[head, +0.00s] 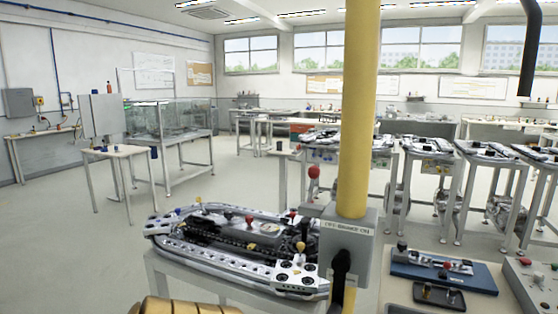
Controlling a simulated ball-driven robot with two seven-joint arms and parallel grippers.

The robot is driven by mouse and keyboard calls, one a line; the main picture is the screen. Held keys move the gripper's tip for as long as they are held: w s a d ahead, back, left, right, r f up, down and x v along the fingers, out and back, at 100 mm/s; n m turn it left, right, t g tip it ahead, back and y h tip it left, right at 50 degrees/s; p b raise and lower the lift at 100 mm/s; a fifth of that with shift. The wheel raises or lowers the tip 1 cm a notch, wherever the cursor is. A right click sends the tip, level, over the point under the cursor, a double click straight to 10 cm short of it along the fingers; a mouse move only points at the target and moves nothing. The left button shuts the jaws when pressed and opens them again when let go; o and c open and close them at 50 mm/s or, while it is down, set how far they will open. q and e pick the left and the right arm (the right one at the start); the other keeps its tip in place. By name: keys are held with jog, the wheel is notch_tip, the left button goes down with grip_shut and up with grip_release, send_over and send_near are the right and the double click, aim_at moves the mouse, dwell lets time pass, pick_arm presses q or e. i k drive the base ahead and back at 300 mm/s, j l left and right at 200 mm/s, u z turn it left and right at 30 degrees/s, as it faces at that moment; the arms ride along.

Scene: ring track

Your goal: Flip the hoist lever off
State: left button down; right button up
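A grey box (346,245) with a printed label is fixed to a thick yellow post (357,110) right of centre. A red ball knob (314,172) stands upright on a short stem just left of the post, above the box's left side; it looks like the hoist lever. A black handle (341,266) sits low on the front of the box, and I cannot tell its function. Neither of my grippers can be made out in the head view, and nothing is seen touching the knob or the box.
An oval ring track (212,256) on a stand is close in front, left of the post. A bench with a blue tray (443,273) and a grey control box (535,283) are at the lower right. More track stands fill the right. The floor at left (75,250) is clear.

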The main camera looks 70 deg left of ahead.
aim_at(314, 172)
jog(key=k+j, duration=0.25)
jog(key=j, duration=0.15)
jog(key=k+j, duration=0.25)
jog(key=j, duration=0.2)
jog(key=k+j, duration=0.25)
jog(key=j, duration=0.15)
